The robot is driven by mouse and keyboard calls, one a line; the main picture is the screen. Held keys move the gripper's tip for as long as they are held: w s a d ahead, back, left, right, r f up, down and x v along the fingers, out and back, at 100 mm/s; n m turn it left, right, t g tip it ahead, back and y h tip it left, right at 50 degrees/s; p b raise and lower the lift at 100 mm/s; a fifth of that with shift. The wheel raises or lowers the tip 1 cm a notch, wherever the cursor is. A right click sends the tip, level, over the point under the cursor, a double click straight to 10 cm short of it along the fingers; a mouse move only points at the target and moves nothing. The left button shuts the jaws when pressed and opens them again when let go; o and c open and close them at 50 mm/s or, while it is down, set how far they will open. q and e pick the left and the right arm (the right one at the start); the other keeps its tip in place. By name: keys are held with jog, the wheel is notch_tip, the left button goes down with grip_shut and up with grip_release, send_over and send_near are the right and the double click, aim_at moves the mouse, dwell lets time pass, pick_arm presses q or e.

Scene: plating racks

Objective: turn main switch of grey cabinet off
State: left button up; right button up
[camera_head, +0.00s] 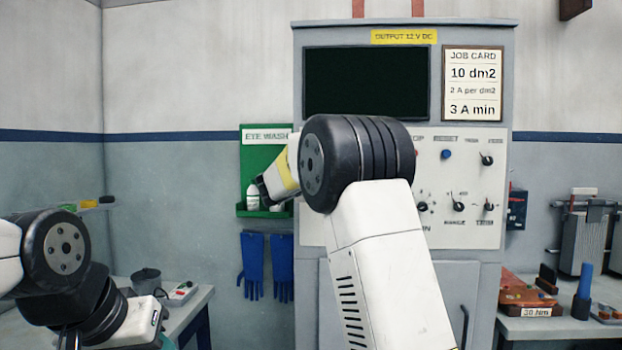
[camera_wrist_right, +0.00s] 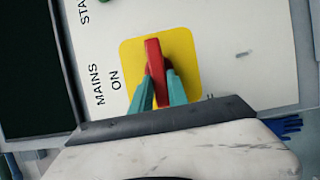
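The grey cabinet (camera_head: 507,40) stands ahead with a dark screen and a pale control panel. Its main switch is a red handle (camera_wrist_right: 153,52) on a yellow plate (camera_wrist_right: 185,45), beside the words MAINS ON in the right wrist view. The handle runs parallel to that lettering. My right gripper (camera_wrist_right: 160,76) has its two teal fingers on either side of the handle, close against it with no clear gap. In the head view my right arm hides the switch and this gripper. Only a sliver of teal at my left gripper (camera_head: 166,343) shows at the bottom edge.
A green eye wash board (camera_head: 248,160) and blue gloves (camera_head: 252,262) hang left of the cabinet. A bench (camera_head: 203,298) with a pot stands lower left. A right bench (camera_head: 540,327) holds tools. Small knobs (camera_head: 487,160) sit on the panel, right of my arm.

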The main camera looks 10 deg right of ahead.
jog(key=o, duration=0.4)
jog(key=shift+d+f, duration=0.1)
jog(key=shift+d, duration=0.2)
jog(key=shift+o, duration=0.2)
jog(key=shift+a, duration=0.15)
jog(key=v, duration=0.7)
jog(key=shift+s+a, duration=0.25)
jog(key=shift+s, duration=0.05)
